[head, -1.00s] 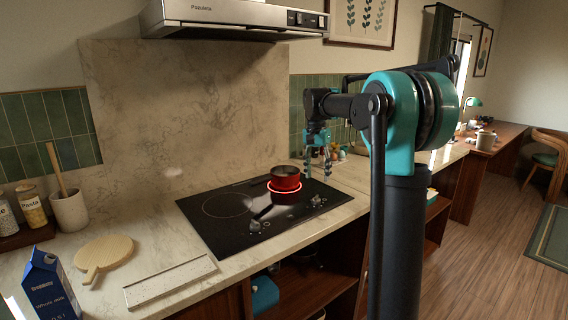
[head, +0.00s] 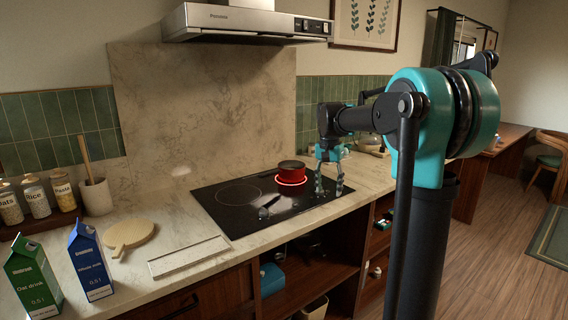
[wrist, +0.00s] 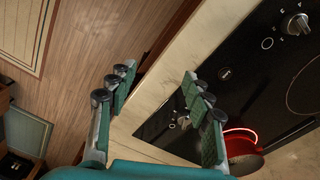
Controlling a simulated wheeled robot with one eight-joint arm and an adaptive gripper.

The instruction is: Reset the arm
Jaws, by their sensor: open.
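My gripper (head: 330,188) is open and empty in the head view. It hangs with its fingers down at the right front of the black cooktop (head: 240,217). In the wrist view my gripper (wrist: 158,95) shows its two fingers spread apart with nothing between them. The arm is bent, reaching out to the left from its column. A red pot (head: 291,171) stands on a glowing ring of the cooktop, to the left of and behind the gripper. Part of the pot (wrist: 240,145) also shows in the wrist view, beside the right finger.
A blue milk carton (head: 91,262), a green oat drink carton (head: 34,278) and a wooden board (head: 130,235) are on the counter at left. A range hood (head: 250,22) hangs above the cooktop. Open shelves (head: 325,260) lie below the counter.

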